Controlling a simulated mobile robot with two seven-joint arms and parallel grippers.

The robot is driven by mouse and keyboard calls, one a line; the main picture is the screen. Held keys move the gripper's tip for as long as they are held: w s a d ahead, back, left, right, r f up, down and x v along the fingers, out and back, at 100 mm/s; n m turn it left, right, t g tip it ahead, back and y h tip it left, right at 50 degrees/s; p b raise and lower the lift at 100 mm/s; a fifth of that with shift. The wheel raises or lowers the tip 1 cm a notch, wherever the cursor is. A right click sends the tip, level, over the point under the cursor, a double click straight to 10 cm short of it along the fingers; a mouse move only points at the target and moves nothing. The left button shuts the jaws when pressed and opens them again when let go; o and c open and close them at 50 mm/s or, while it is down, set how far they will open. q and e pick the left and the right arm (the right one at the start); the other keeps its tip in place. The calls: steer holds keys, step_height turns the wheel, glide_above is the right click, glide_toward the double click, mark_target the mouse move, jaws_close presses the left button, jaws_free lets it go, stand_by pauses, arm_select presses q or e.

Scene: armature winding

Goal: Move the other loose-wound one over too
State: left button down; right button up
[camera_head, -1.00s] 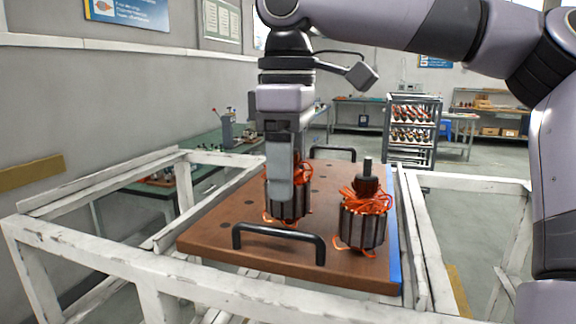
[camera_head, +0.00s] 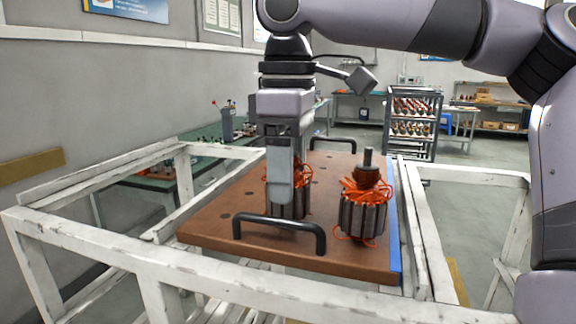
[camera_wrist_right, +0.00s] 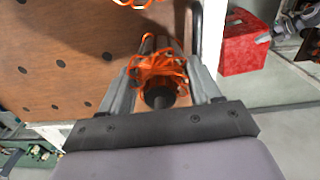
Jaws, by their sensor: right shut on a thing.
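Two armatures with loose orange windings stand on a brown wooden board (camera_head: 215,232) with black handles. One armature (camera_head: 362,216) stands upright near the board's right edge, its dark shaft pointing up. The other armature (camera_head: 290,207) is left of it, mostly hidden behind my right gripper (camera_head: 281,192). In the right wrist view my right gripper (camera_wrist_right: 162,80) is shut on this armature (camera_wrist_right: 158,68), with a finger on each side of it. The near one's orange wires (camera_wrist_right: 137,3) show at the top edge of that view. My left gripper is not in view.
The board lies on a white-painted frame (camera_head: 110,250). Its front handle (camera_head: 280,228) stands close before the gripped armature. A rack (camera_head: 412,125) with several armatures stands behind. A green bench (camera_head: 190,150) is at left, and a red box (camera_wrist_right: 243,42) shows in the wrist view.

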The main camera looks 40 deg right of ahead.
steer(key=shift+f, duration=0.3)
stand_by(0.6)
steer(key=o, duration=1.6)
steer(key=shift+f, duration=0.1)
steer(key=shift+r, duration=3.65)
